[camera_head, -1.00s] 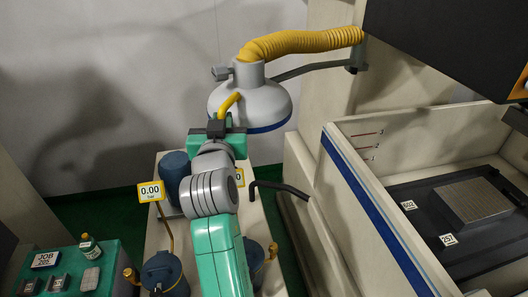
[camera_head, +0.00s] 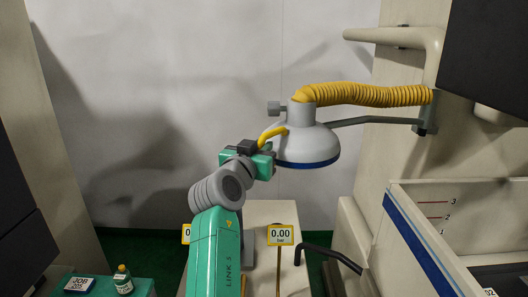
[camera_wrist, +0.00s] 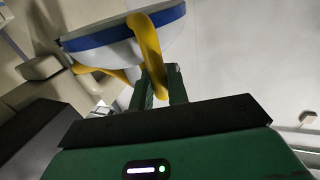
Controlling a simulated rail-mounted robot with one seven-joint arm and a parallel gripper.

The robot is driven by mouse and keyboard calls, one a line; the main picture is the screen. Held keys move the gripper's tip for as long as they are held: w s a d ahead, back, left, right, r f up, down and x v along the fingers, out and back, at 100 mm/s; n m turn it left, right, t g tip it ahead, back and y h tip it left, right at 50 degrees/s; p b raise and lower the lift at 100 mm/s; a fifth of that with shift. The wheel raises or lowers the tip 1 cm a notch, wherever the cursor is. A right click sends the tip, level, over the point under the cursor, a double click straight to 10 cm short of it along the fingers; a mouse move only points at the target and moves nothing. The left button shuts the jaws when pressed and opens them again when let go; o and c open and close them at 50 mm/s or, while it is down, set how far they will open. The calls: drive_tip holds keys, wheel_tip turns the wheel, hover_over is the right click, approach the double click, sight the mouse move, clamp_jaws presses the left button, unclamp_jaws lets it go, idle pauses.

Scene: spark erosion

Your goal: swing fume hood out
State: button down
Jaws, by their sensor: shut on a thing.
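The fume hood (camera_head: 308,147) is a grey dome with a blue rim, hanging from a dark swing arm (camera_head: 375,121) that reaches a bracket (camera_head: 426,118) on the machine column at right. A yellow ribbed hose (camera_head: 370,94) runs from its top to the column. My gripper (camera_head: 268,148) is at the hood's left side, shut on its yellow handle (camera_head: 271,134). In the wrist view, the yellow handle (camera_wrist: 146,42) runs down between my gripper's fingers (camera_wrist: 160,88), below the hood's blue-and-white rim (camera_wrist: 110,38). The fingertip contact is partly hidden.
The open machine tank (camera_head: 425,240) is at lower right. A green-topped table (camera_head: 135,287) with a bottle (camera_head: 122,280) is at lower left. The wall side left of the hood is clear.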

drive_tip(key=shift+d, duration=0.15)
drive_tip(key=c, duration=1.5)
unclamp_jaws()
drive_tip(key=shift+d, duration=0.1)
drive_tip(key=shift+o, duration=0.2)
drive_tip(key=shift+s, duration=0.1)
drive_tip(key=v, duration=0.7)
drive_tip(key=shift+s+a+b, duration=0.2)
drive_tip(key=shift+s+b, duration=0.05)
drive_tip(key=shift+b, duration=0.2)
